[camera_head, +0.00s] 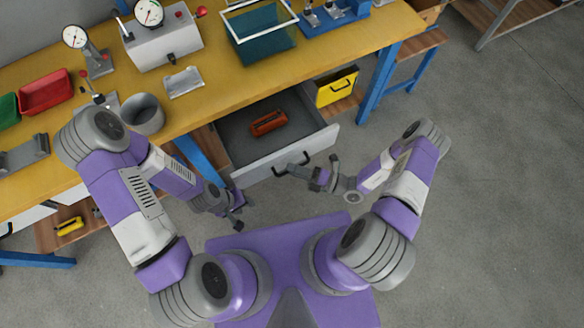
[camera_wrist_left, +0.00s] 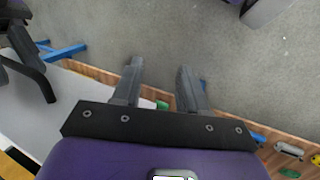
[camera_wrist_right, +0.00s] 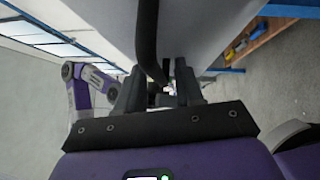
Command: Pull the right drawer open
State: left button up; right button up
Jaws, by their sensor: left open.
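The right drawer (camera_head: 280,162) under the workbench stands pulled out, with its grey interior showing and an orange-red object (camera_head: 268,123) lying inside. Its dark bar handle (camera_head: 284,166) is on the pale front panel; in the right wrist view the handle (camera_wrist_right: 147,40) runs toward the gap between the fingers. My right gripper (camera_head: 314,168) is just in front of the drawer, close to the handle, with its fingers apart; I cannot tell whether they touch it. My left gripper (camera_head: 238,210) is open and empty, left of the drawer and off its front.
The yellow workbench (camera_head: 215,88) carries a grey cylinder (camera_head: 142,113), a red bin (camera_head: 45,92), gauges and a teal container (camera_head: 262,45). A yellow case (camera_head: 337,87) is right of the drawer. Blue bench legs (camera_head: 378,85) stand nearby. The floor at right is clear.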

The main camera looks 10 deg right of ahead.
jog(key=r+v, duration=0.1)
jog(key=v, duration=0.5)
jog(key=shift+d+f, duration=0.3)
jog(key=shift+f, duration=0.2)
jog(key=shift+s+a, duration=0.1)
jog(key=shift+s, duration=0.05)
jog(key=s+a+f+n+g+h, duration=0.3)
jog(key=s+n+g, duration=0.35)
jog(key=n, duration=0.55)
jog(key=s+a+f+n+g+h, duration=0.1)
jog(key=s+a+n+g+h, duration=0.1)
jog(key=s+n+g+h, duration=0.55)
jog(key=w+r+n+t+h, duration=0.2)
jog(key=w+n+t, duration=0.3)
jog(key=w+n, duration=0.5)
jog(key=n, duration=0.8)
